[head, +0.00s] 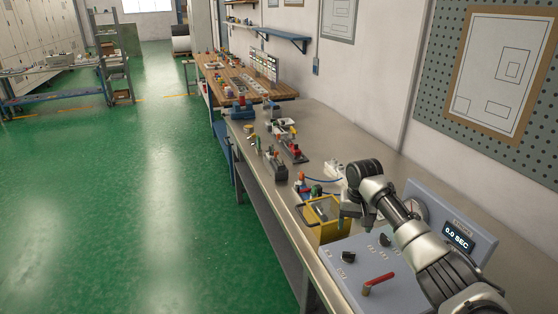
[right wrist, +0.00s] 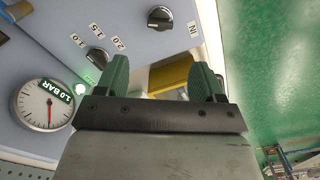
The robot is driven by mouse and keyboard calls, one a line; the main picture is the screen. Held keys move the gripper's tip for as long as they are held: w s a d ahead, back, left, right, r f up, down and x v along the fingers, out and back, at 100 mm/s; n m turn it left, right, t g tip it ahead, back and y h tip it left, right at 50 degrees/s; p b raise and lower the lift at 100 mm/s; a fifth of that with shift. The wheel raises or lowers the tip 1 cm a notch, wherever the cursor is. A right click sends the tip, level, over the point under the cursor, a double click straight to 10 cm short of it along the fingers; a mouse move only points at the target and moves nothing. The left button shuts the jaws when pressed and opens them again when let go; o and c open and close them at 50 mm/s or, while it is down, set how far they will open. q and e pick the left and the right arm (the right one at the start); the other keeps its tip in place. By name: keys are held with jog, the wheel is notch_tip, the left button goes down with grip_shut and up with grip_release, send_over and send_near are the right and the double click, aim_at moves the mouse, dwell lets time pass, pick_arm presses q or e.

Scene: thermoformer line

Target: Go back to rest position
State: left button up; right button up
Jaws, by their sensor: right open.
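My right gripper (head: 357,216) hangs over the bench at the far edge of the grey-blue control panel (head: 341,272), close to a yellow bin (head: 327,233). In the right wrist view, its two green fingers (right wrist: 161,82) stand apart with nothing held between them. The yellow bin (right wrist: 172,75) shows behind the gap between the fingers. My right arm reaches in from the lower right across the panel and hides part of it. My left gripper is not in view.
The panel has black knobs (head: 348,257), a red lever (head: 379,283) and a 0.0 SEC display (head: 457,237). A gauge (right wrist: 44,106) with a 1.0 BAR label shows in the wrist view. Clamps (head: 290,148) stand farther along the bench. The green floor (head: 150,200) at left is clear.

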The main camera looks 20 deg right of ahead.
jog(key=s+a+f+n+t, duration=0.1)
jog(key=s+a+f+n, duration=0.5)
jog(key=s+a+f, duration=0.95)
jog(key=s+a+r+n+t, duration=0.1)
jog(key=s+r, duration=0.3)
jog(key=s, duration=0.7)
jog(key=s+a+r+t, duration=0.15)
jog(key=s+r, duration=0.25)
jog(key=s, duration=0.6)
notch_tip(320, 180, down, 30)
jog(key=s+r+g+b, duration=0.1)
jog(key=b, duration=0.2)
jog(key=s+d+f+g+b, duration=0.1)
jog(key=s+d+f+b, duration=0.1)
jog(key=s+f, duration=1.4)
notch_tip(320, 180, down, 3)
jog(key=shift+s+d+r+n+b, duration=0.15)
jog(key=shift+d+n+b, duration=0.2)
jog(key=shift+d, duration=0.4)
